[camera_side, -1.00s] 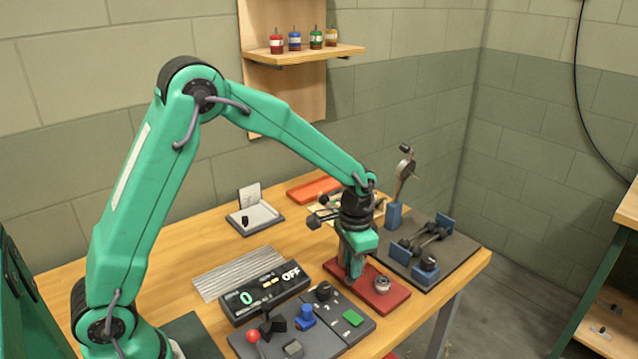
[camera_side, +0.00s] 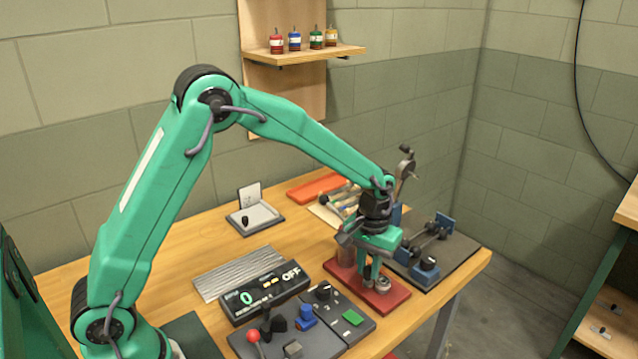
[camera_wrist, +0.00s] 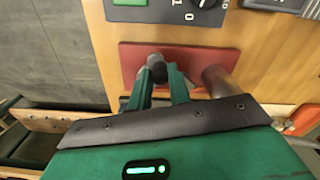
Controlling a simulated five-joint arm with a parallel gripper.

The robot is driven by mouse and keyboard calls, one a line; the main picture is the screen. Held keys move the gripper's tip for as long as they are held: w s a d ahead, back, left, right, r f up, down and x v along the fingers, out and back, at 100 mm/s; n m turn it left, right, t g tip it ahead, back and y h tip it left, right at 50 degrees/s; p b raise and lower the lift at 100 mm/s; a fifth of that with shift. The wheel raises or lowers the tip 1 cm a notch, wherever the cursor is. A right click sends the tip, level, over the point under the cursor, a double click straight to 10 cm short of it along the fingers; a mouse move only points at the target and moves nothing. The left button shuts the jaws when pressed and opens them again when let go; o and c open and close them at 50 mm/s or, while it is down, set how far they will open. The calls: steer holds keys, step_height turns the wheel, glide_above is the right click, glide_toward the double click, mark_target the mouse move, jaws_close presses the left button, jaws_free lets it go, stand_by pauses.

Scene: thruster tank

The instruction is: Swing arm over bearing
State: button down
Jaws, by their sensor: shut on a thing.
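The red base plate (camera_side: 400,300) lies near the table's right front edge, and it also shows in the wrist view (camera_wrist: 128,62). The small silver bearing (camera_side: 382,285) sits on its right part. A grey upright post (camera_side: 346,251) stands on its left part; a brownish cylinder, likely the same post, is in the wrist view (camera_wrist: 215,76). My gripper (camera_side: 371,270) is low over the plate beside the bearing. In the wrist view its green fingers (camera_wrist: 164,82) are shut on a dark piece (camera_wrist: 160,72), likely the swing arm. The arm's link to the post is mostly hidden.
A dark panel with black knob, green button and blue part (camera_side: 330,322) lies in front. An OFF display box (camera_side: 262,297) stands left. A dark fixture with blue blocks (camera_side: 445,250) is close on the right. Bare table (camera_side: 180,255) lies to the left.

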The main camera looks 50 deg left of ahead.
mark_target(381, 278)
steer(key=w+n, duration=0.1)
steer(key=n, duration=0.2)
steer(key=shift+w+d+n, duration=0.5)
steer(key=shift+w+n, duration=0.35)
steer(key=shift+n, duration=0.4)
steer(key=shift+w+n, duration=0.4)
steer(key=shift+n, duration=0.45)
steer(key=c, duration=1.3)
jaws_free()
steer(key=shift+r, duration=0.15)
step_height(381, 278, up, 8)
steer(key=shift+f, duration=0.2)
